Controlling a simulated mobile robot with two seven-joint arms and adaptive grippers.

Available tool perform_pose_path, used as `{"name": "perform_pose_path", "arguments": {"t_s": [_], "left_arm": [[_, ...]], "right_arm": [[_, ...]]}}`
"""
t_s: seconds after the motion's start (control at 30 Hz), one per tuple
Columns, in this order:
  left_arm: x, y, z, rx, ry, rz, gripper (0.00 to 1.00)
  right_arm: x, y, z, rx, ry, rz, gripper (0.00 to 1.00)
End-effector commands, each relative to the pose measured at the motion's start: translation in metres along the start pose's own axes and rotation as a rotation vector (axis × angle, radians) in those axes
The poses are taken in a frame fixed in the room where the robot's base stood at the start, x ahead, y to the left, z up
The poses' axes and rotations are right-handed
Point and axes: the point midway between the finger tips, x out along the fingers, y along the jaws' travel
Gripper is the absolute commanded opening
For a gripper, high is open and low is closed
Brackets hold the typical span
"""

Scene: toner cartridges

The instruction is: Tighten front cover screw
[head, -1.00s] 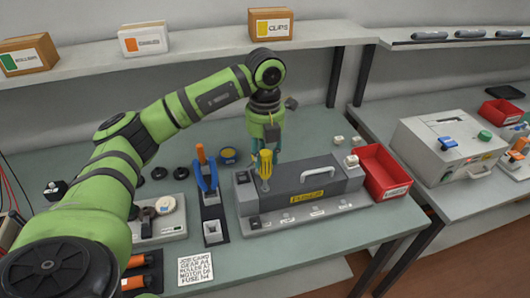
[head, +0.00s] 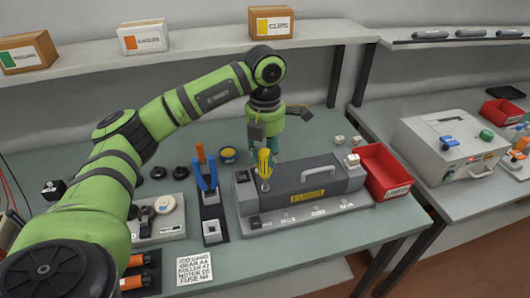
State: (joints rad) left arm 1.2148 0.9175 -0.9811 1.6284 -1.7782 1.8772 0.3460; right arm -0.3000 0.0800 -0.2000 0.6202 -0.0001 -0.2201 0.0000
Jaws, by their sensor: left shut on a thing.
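A grey fuser unit (head: 320,178) with a handle and a yellow label sits on the bench. A yellow-handled screwdriver (head: 264,163) stands near upright at the unit's left end, its tip low against the front. My left gripper (head: 268,150) reaches down from above and is shut on the screwdriver's handle; its fingers are partly hidden behind the handle. The front cover screw itself is too small to make out under the tip. My right gripper is not in view.
A red bin (head: 385,171) stands right of the unit. A tool holder (head: 211,200) with blue-handled pliers (head: 206,178) stands to its left. A printed card (head: 194,269) lies at the front. A grey box (head: 448,148) stands on the right bench.

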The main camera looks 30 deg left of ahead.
Motion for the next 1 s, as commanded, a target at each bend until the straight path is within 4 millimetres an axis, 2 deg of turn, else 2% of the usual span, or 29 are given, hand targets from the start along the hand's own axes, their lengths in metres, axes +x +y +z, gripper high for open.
{"name": "perform_pose_path", "arguments": {"t_s": [0.17, 0.4, 0.53, 0.9, 1.0], "left_arm": [[0.003, -0.001, -0.001, 0.052, 0.005, -0.001, 0.00], [0.003, 0.000, 0.000, 0.410, 0.004, -0.001, 0.00], [0.002, 0.000, 0.000, 0.559, 0.004, -0.002, 0.00], [0.002, 0.000, 0.000, 0.618, 0.004, -0.002, 0.00], [0.002, 0.000, 0.000, 0.695, 0.003, -0.002, 0.00]], "right_arm": [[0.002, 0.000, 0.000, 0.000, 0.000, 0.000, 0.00], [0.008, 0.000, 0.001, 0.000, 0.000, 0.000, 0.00], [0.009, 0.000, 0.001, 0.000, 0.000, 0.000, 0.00], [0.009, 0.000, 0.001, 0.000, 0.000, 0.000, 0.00], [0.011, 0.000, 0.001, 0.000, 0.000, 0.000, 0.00]]}}
